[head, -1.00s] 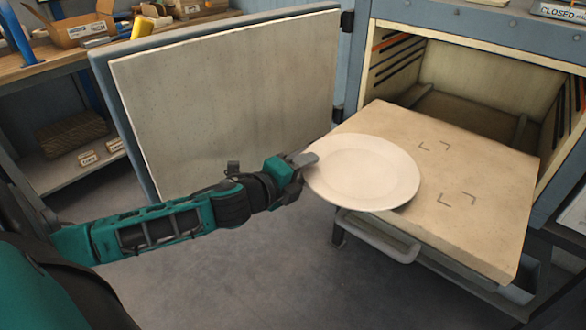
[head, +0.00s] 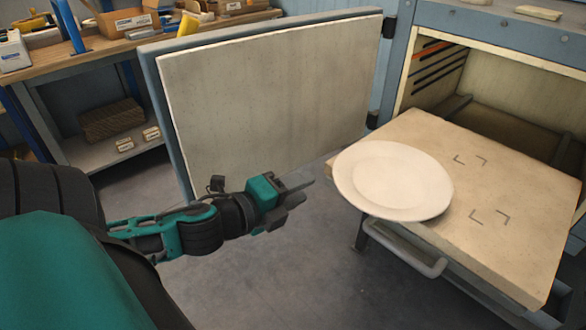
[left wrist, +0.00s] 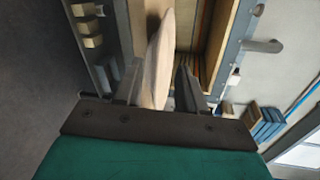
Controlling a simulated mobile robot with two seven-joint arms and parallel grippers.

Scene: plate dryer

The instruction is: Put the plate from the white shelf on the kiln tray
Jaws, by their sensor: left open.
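The white plate (head: 392,180) lies on the left part of the pulled-out kiln tray (head: 520,230), left of the corner marks, its near-left rim reaching past the tray's edge. My left gripper (head: 300,193) is open and empty, just left of the plate and apart from its rim in the head view. In the left wrist view the plate (left wrist: 158,60) shows edge-on beyond and between the open fingers (left wrist: 160,95). My right gripper is not in view.
The kiln's open door (head: 270,100) stands behind my left arm. A tray handle (head: 405,250) sticks out below the tray's front. A workbench (head: 110,60) with boxes is at the back left. The tray's right part is clear.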

